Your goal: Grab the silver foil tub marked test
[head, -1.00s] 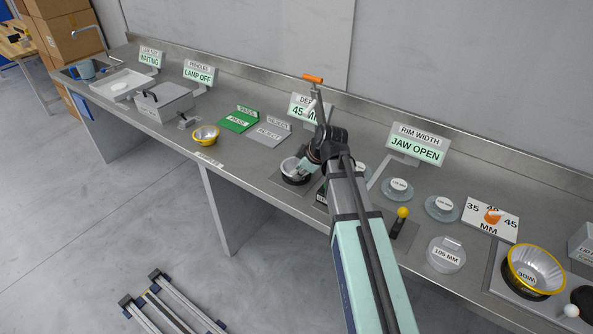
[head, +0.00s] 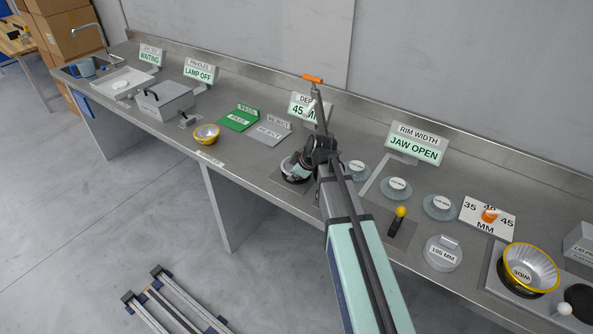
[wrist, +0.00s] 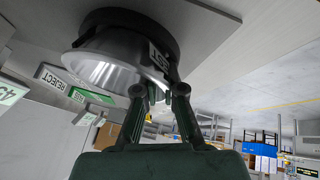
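The silver foil tub marked TEST (wrist: 100,72) fills the upper left of the wrist view, seated in a dark round ring (wrist: 130,20). In the head view the tub (head: 290,168) stands on the bench below the depth sign, partly hidden by my arm. My gripper (wrist: 158,90) is open, with a clear gap between its fingertips. The fingertips are at the tub's rim and side, just by the label. One finger overlaps the rim and the other is out beyond the side wall. Whether either touches the foil I cannot tell.
A lever stand with an orange handle (head: 313,78) rises behind my gripper. The green PASS plate (head: 238,118) and grey REJECT plate (head: 268,130) lie to the left, with a yellow-rimmed tub (head: 206,136). Clear discs and a WIDE tub (head: 527,268) stand to the right.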

